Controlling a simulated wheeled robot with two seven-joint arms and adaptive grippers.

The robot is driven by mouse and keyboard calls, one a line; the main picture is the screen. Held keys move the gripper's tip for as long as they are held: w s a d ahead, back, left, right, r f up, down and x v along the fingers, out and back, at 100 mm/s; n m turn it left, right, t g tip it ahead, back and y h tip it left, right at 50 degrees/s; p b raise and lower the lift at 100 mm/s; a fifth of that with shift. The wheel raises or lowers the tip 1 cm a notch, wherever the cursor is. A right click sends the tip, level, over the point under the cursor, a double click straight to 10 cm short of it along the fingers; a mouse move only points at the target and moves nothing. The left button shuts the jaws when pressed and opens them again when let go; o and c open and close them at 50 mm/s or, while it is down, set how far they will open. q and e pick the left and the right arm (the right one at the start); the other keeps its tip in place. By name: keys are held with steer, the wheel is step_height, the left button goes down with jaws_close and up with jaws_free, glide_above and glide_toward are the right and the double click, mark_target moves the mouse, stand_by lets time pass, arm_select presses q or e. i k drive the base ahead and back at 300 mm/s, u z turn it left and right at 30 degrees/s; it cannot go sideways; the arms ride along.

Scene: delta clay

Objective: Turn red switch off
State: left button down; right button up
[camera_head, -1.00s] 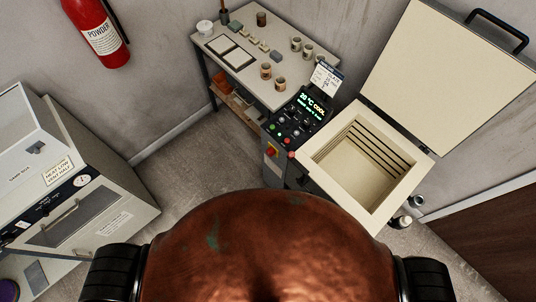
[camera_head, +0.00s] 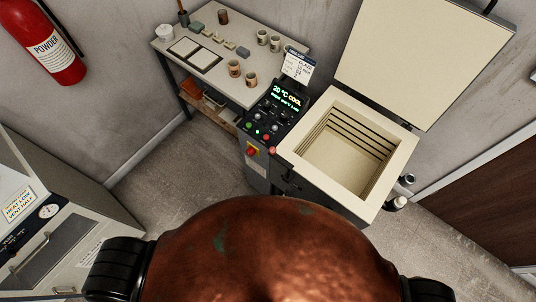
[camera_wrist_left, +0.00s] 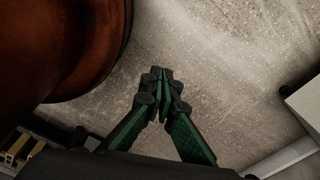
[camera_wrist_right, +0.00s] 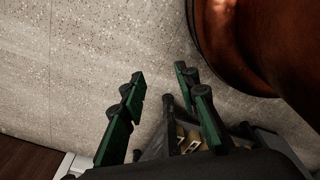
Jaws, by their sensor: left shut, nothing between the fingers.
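No gripper shows in the head view. My left gripper (camera_wrist_left: 160,75) is shut and empty over bare floor in the left wrist view. My right gripper (camera_wrist_right: 160,75) has its fingers apart and nothing between them, also over floor. Both are away from the switch, which neither wrist view shows.
A table (camera_head: 215,85) with cups and small blocks stands behind the control box. A fire extinguisher (camera_head: 45,45) hangs on the left wall. A grey cabinet (camera_head: 60,235) is at the lower left. Floor (camera_head: 170,170) between cabinet and kiln is clear.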

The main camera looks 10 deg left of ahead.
mark_target(250, 152)
steer(key=z, duration=2.1)
steer(key=k, duration=2.25)
steer(key=u, duration=2.15)
steer(key=i, duration=0.5)
